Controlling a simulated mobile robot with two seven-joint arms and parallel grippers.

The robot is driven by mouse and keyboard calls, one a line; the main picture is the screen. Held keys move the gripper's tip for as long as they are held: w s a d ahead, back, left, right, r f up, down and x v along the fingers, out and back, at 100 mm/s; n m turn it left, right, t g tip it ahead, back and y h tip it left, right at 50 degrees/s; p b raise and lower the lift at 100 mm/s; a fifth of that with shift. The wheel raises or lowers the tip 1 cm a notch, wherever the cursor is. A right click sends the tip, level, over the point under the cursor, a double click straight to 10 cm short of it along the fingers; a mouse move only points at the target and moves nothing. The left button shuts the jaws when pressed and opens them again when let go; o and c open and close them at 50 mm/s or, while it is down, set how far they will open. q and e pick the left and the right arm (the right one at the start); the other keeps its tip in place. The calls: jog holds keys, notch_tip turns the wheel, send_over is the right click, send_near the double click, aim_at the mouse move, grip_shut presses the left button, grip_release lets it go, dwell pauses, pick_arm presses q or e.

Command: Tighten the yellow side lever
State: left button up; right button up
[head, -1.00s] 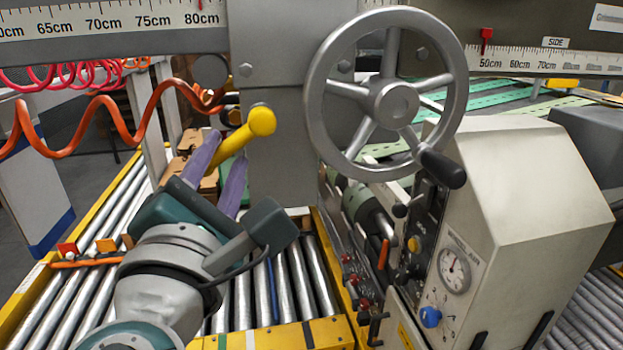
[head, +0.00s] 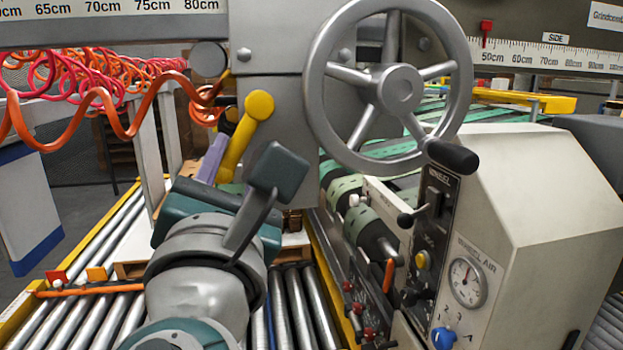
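The yellow side lever (head: 244,134) is on the left side of the grey carriage, under the long ruler. Its round knob is at the top and its shaft slants down to the left. My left gripper (head: 216,153) is at the lever, reaching up from below. One purple finger stands close along the left side of the shaft; I cannot tell whether it touches. The other finger is hidden, so the grip on the lever does not show. My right gripper is not in view.
A grey handwheel (head: 388,88) with a black knob is to the right of the lever. A beige control box (head: 520,210) with a gauge stands at the right. Orange coiled hoses (head: 110,115) hang at the left. A roller conveyor (head: 100,315) runs below.

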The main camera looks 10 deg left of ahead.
pick_arm(q)
jog(key=shift+w+d+f+n+y+b, duration=0.2)
jog(key=shift+d+n+y+b, duration=0.15)
jog(key=shift+n+b, duration=0.6)
jog(key=shift+w+d+f+n+y+b, duration=0.1)
jog(key=shift+d+f+n+y+b, duration=0.2)
jog(key=shift+n+b, duration=0.6)
jog(key=n+b, duration=0.1)
jog(key=d+n+y, duration=0.1)
jog(key=n+b, duration=0.1)
jog(key=n, duration=0.1)
jog(key=shift+w+d+r+g+y+b, duration=0.2)
jog(key=shift+d+r+g+y+b, duration=0.05)
jog(key=shift+g+b, duration=0.1)
jog(key=v, duration=0.9)
jog(key=shift+p, duration=0.3)
jog(key=shift+a+f, duration=0.1)
